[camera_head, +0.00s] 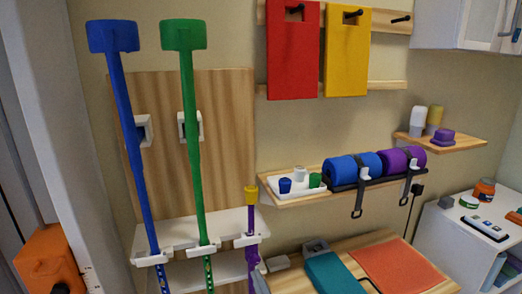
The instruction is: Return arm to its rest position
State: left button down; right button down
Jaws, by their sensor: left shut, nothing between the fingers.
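My right gripper is not in view.
A blue cane (127,140) and a green cane (191,140) stand in a wooden wall rack (225,120). A shorter purple stick with a yellow top (251,196) stands beside them. A wall shelf (267,185) holds rolls. A wooden table (335,246) and white cabinet (432,232) stand at right.

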pick_arm(q)
jog(key=shift+a, duration=0.1)
jog(key=s+a+f+n+g+p, duration=0.1)
jog(key=s+a+f+n+g, duration=0.1)
jog(key=s+a+n+g, duration=0.35)
jog(key=s+a+f+n+g+p, duration=0.1)
jog(key=s+a+f+n+g, duration=0.15)
jog(key=a+n, duration=0.6)
jog(key=s+a+f+n+g+h+p, duration=0.1)
jog(key=s+f+n+g+h, duration=0.1)
jog(key=s+n, duration=0.4)
jog(key=s+a+f+n+g+h+p, duration=0.1)
jog(key=s+n+h, duration=0.2)
jog(key=s+n, duration=0.3)
jog(key=s, duration=0.5)
jog(key=shift+s+a+f+g+h+p, duration=0.3)
jog(key=shift+a+f+g+p, duration=0.05)
jog(key=shift+f+g, duration=0.05)
